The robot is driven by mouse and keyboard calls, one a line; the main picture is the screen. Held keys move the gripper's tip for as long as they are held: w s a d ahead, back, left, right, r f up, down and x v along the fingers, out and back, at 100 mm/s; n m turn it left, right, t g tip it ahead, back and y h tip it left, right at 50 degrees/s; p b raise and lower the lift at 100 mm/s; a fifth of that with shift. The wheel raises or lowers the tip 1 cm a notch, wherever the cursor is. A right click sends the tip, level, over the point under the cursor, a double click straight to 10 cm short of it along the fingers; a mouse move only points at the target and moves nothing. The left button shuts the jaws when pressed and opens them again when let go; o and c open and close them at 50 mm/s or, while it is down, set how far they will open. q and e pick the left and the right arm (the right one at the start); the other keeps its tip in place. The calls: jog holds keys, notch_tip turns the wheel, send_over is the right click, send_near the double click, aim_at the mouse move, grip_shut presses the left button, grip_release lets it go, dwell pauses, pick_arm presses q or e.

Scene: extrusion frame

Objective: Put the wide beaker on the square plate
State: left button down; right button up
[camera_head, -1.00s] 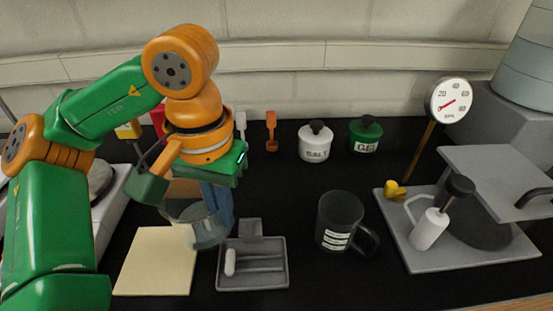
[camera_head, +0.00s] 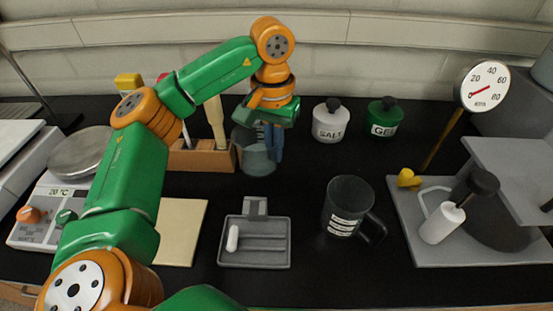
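The wide beaker (camera_head: 253,160) is clear grey glass, at the back of the black worktop, just right of the wooden rack. My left gripper (camera_head: 273,150) is at the beaker's right rim, with its blue fingers pointing down and shut on the wall. I cannot tell whether the beaker's base touches the worktop. The square plate (camera_head: 183,232) is a flat cream square at the front left, bare where it shows; my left arm hides its left part. The beaker is behind it and to its right, clear of it. My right gripper is not in view.
A grey tray (camera_head: 226,256) with a white piece lies right of the plate. A dark jug (camera_head: 346,200), the salt jar (camera_head: 331,124) and the gel jar (camera_head: 384,117) stand further right. The wooden rack (camera_head: 198,160) is behind the plate. A scale (camera_head: 35,222) is at the left.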

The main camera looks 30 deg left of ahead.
pick_arm(q)
jog(key=shift+w+a+f, duration=0.1)
jog(key=shift+w+f, duration=0.15)
jog(key=shift+w, duration=0.05)
jog(key=f, duration=0.3)
jog(key=shift+w+a+f+p, duration=0.1)
jog(key=shift+w+f+p, duration=0.2)
jog(key=shift+p, duration=0.1)
jog(key=shift+f, duration=0.2)
jog(key=shift+f, duration=0.15)
jog(key=c, duration=1.1)
grip_release()
jog(key=shift+o, duration=0.2)
